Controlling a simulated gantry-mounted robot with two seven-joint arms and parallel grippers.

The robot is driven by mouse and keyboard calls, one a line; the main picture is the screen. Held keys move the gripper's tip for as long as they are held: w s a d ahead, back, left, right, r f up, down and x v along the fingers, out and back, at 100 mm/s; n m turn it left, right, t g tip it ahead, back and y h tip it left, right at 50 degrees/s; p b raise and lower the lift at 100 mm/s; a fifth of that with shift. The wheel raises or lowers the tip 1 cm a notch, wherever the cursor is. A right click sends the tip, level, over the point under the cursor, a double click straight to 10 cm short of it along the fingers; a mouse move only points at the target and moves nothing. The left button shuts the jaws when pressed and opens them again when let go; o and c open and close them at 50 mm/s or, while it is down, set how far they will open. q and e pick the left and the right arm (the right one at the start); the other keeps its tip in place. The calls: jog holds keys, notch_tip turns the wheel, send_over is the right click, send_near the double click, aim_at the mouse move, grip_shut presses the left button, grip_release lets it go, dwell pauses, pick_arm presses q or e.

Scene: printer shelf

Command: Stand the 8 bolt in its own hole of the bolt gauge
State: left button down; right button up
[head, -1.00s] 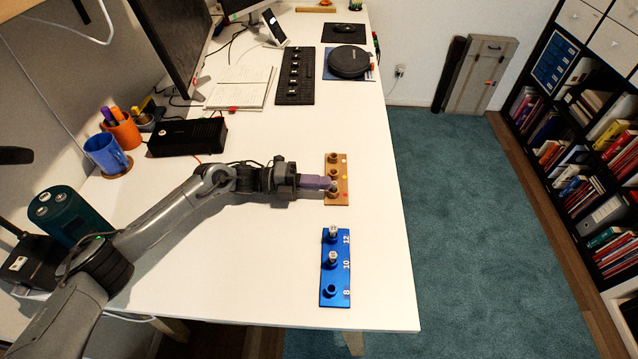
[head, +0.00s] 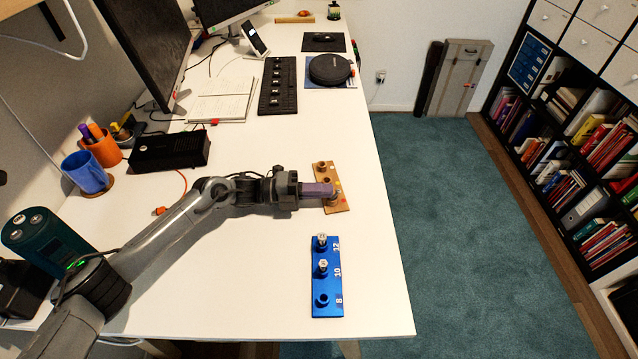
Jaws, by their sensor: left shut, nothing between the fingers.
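The blue bolt gauge (head: 316,286) lies on the white desk near its right edge, marked 12, 10 and 8. Bolts with silver heads stand in its 12 hole (head: 322,241) and 10 hole (head: 322,266). The 8 hole (head: 322,299) is empty. A wooden rack (head: 341,207) lies farther back, turned at an angle. My left gripper (head: 334,191) points right across the near part of the rack; its fingers are shut with nothing between them. A small pale shape shows at the fingertips; I cannot tell whether it is the 8 bolt. My right gripper is not seen.
The desk is clear between the rack and the gauge. A black box (head: 170,151), blue mug (head: 86,173) and orange cup (head: 103,150) stand at the left. A keypad strip (head: 278,86) and round black device (head: 330,69) lie at the back.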

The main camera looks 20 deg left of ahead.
pick_arm(q)
jog(key=shift+a, duration=0.2)
notch_tip(320, 180, up, 10)
jog(key=r+p, duration=0.1)
jog(key=p, duration=0.3)
jog(key=f+p+x, duration=0.1)
jog(key=x, duration=1.8)
jog(key=c, duration=1.8)
grip_release()
jog(key=shift+w+d, duration=0.1)
jog(key=shift+d, duration=0.35)
jog(key=o, duration=0.7)
jog(key=shift+w+d, duration=0.1)
jog(key=shift+d, duration=0.2)
